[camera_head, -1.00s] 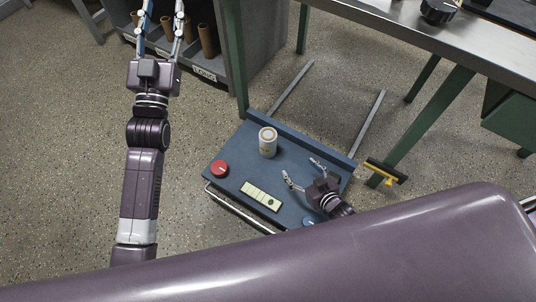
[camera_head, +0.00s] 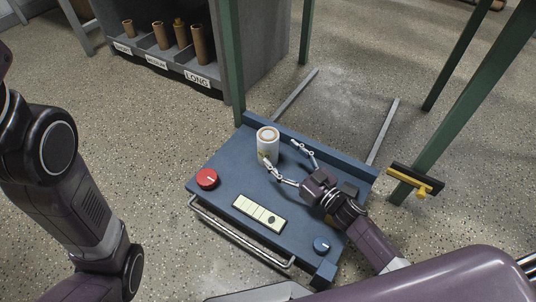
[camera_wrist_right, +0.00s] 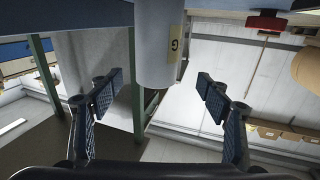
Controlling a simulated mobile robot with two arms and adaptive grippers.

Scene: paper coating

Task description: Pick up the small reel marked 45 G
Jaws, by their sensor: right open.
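The small pale reel (camera_head: 267,141) stands upright on the blue platform of a low cart (camera_head: 225,178). In the right wrist view the reel (camera_wrist_right: 157,45) appears inverted, with a yellowish label that shows a "G"; the rest of the marking is not readable. My right gripper (camera_head: 282,153) is open and empty, its fingers pointing at the reel. One fingertip is close to the reel's near side, the other out to its right. In the wrist view the reel lies ahead, between the spread fingers (camera_wrist_right: 160,85). My left gripper is out of view.
A yellow-and-black tool (camera_head: 415,180) is at the right. A rack (camera_head: 165,65) of brown tubes and green table legs (camera_head: 231,60) stand behind.

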